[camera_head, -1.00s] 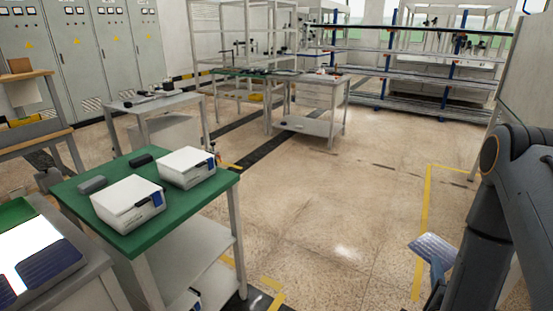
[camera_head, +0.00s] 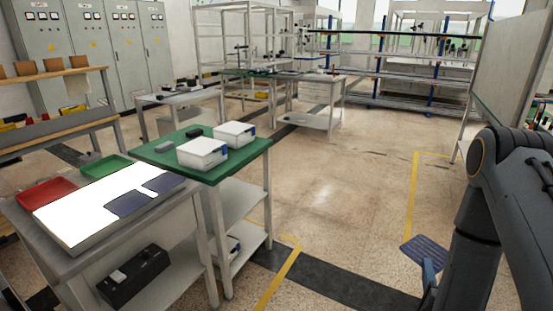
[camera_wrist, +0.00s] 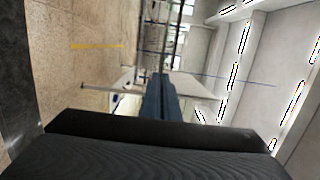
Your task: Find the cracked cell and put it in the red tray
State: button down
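A dark blue cell with pale grid lines (camera_head: 428,250) is held out at the lower right of the head view. My gripper (camera_head: 429,272) is shut on it; the arm hides part of the grip. In the wrist view my gripper's blue-grey fingers (camera_wrist: 160,98) are close together. The red tray (camera_head: 45,193) stands at the left on the grey table, far from my gripper, and looks empty. Two more dark blue cells, a nearer one (camera_head: 128,203) and a farther one (camera_head: 163,183), lie on the bright light panel (camera_head: 80,225). No crack can be made out at this size.
A green tray (camera_head: 107,167) stands beside the red one. A green-topped table (camera_head: 180,137) with two white boxes (camera_head: 202,153) adjoins behind. A black box (camera_head: 134,276) sits on the lower shelf. The floor (camera_head: 340,200) between the tables and my arm is clear.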

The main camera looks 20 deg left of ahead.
aim_at(48, 195)
jog(key=k, duration=0.65)
jog(key=u, duration=1.75)
